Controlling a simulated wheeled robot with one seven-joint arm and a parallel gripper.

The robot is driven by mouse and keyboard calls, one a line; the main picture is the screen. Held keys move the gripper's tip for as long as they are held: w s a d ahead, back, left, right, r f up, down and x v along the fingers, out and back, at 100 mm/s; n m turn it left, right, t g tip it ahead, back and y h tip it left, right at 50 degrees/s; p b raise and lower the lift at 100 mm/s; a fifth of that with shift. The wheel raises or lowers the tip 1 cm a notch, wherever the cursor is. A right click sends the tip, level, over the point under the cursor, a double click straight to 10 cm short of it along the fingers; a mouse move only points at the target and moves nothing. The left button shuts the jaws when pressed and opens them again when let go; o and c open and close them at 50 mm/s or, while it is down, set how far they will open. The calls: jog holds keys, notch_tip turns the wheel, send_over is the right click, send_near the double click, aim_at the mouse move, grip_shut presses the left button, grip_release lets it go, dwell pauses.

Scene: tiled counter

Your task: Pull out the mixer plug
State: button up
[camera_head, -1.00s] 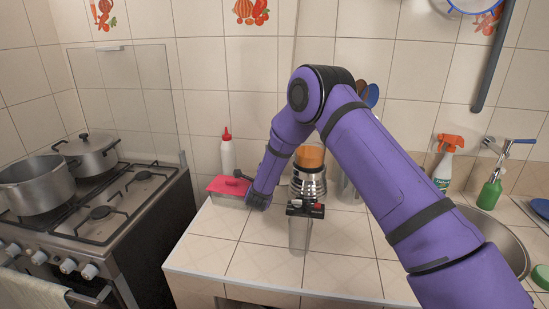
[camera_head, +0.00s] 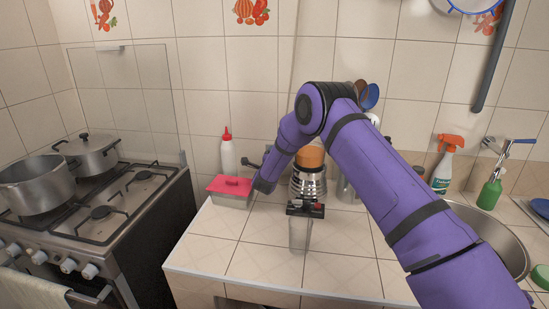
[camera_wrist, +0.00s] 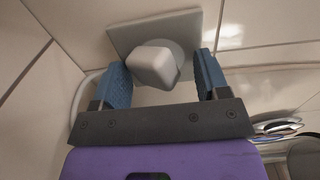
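In the wrist view, a pale plug (camera_wrist: 152,66) sits at a grey wall socket plate (camera_wrist: 192,28). My gripper (camera_wrist: 163,78) is open, with one blue finger on each side of the plug. Gaps show between the fingers and the plug, the wider one on the right. In the head view, the mixer (camera_head: 308,184), with a metal base and an orange part, stands at the back of the counter, partly behind my purple arm. The socket and plug are not visible there, and my fingers cannot be made out clearly.
A red-lidded box (camera_head: 231,188) and a red-capped white bottle (camera_head: 228,157) stand left of my arm's end. A clear container (camera_head: 299,234) stands in front of the mixer. A pale cable (camera_wrist: 84,97) curves at the left in the wrist view. The counter front is clear.

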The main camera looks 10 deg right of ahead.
jog(key=shift+w+d, duration=0.1)
jog(key=shift+d, duration=0.05)
dwell(0.4)
jog(key=shift+f, duration=0.4)
dwell(0.7)
jog(key=c, duration=1)
jog(key=shift+v, duration=3.05)
